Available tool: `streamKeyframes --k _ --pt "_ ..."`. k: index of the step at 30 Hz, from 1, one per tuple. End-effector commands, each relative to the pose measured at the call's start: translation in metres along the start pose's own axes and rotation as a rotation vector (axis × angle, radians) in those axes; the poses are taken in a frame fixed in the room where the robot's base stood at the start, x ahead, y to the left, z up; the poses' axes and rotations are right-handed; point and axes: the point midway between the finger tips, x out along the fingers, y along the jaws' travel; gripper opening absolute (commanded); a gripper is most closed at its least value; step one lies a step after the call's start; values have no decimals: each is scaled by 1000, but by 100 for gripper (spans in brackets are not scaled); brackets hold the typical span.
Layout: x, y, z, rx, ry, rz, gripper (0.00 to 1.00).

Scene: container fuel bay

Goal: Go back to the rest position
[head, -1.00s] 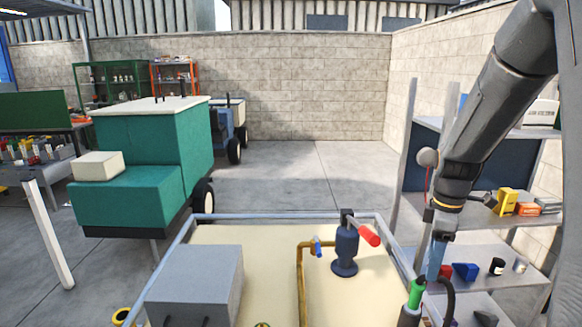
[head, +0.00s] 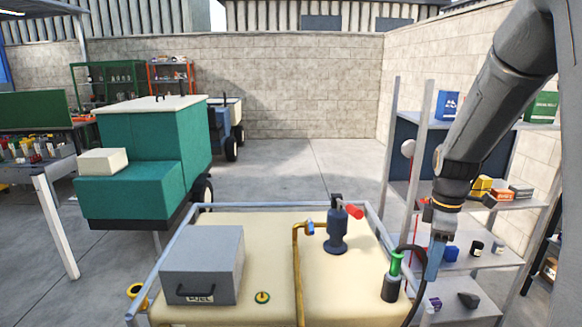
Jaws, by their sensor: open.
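My arm hangs down on the right side of the head view, in front of the shelf unit. My gripper (head: 434,262) is at its lower end, pointing down, to the right of the cream tank top. Its blue fingertips show beside the green-topped nozzle holder (head: 392,280), and I see nothing held between them. I cannot tell from this view how far the gripper is from the hose behind it.
The cream tank top (head: 270,260) carries a grey box (head: 203,265), a yellow pipe (head: 297,270) and a dark pump (head: 337,232) with a red handle. The shelf (head: 480,258) at right holds small items. A teal machine (head: 150,150) stands left.

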Motion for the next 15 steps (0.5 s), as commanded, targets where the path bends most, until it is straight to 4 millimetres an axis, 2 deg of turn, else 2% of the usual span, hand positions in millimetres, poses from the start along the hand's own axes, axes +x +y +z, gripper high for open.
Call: streamKeyframes --k 8,15 --pt "11 -19 -19 101 4 12 60" --pt "25 -44 -36 258 13 28 60"
